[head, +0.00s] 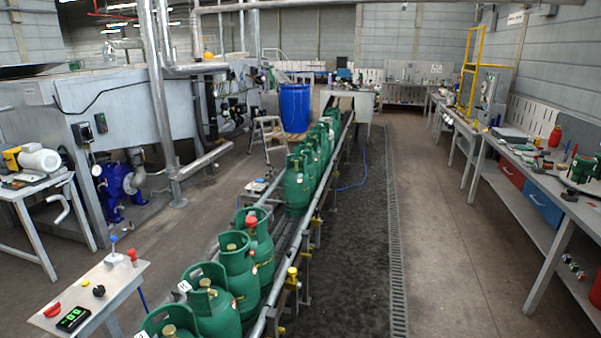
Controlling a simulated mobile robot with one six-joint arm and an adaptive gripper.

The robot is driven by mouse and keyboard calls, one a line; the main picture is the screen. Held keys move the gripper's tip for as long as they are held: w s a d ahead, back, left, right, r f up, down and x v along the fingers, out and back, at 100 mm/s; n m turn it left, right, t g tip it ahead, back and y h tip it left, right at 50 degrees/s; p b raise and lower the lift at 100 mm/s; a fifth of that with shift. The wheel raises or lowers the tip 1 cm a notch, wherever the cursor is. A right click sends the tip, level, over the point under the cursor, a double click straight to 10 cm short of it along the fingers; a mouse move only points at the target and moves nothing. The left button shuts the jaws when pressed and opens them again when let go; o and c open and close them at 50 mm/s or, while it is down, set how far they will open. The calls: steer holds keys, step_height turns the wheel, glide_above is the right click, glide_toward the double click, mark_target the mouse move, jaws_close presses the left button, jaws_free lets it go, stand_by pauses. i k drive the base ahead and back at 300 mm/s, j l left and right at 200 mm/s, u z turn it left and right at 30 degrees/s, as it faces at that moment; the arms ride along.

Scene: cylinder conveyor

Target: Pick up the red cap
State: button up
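A small red cap-like piece (52,310) lies on the white side table (118,280) at the lower left, near its front left corner. Another red cap (250,221) sits on top of a green gas cylinder (260,248) on the conveyor (318,205). Nearby cylinders, such as one (238,262) just in front, show brass-coloured valves instead. A small red-topped item (132,254) stands at the back of the side table. My gripper is not in view.
The side table also holds a black device with a green display (73,319), a black knob (98,291) and a blue-and-white item (114,252). A blue barrel (295,107) and stepladder (271,135) stand farther back. The floor right of the conveyor is clear up to the workbench (540,185).

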mark_target(250, 222)
steer(key=i+u, duration=0.1)
steer(key=i, duration=0.55)
steer(key=i+l+u, duration=0.1)
steer(key=i, duration=0.6)
steer(key=i+l+u, duration=0.1)
steer(key=i, duration=0.55)
steer(key=i+l+u, duration=0.15)
steer(key=i+u, duration=0.15)
steer(key=u, duration=0.15)
steer(key=i+l+u, duration=0.2)
steer(key=u, duration=0.3)
steer(key=i+l+u, duration=0.3)
steer(key=u, duration=0.15)
steer(key=i+l+u, duration=0.15)
steer(key=l+u, duration=0.3)
steer(key=i+l+u, duration=0.1)
steer(key=l+u, duration=0.85)
steer(key=l, duration=0.4)
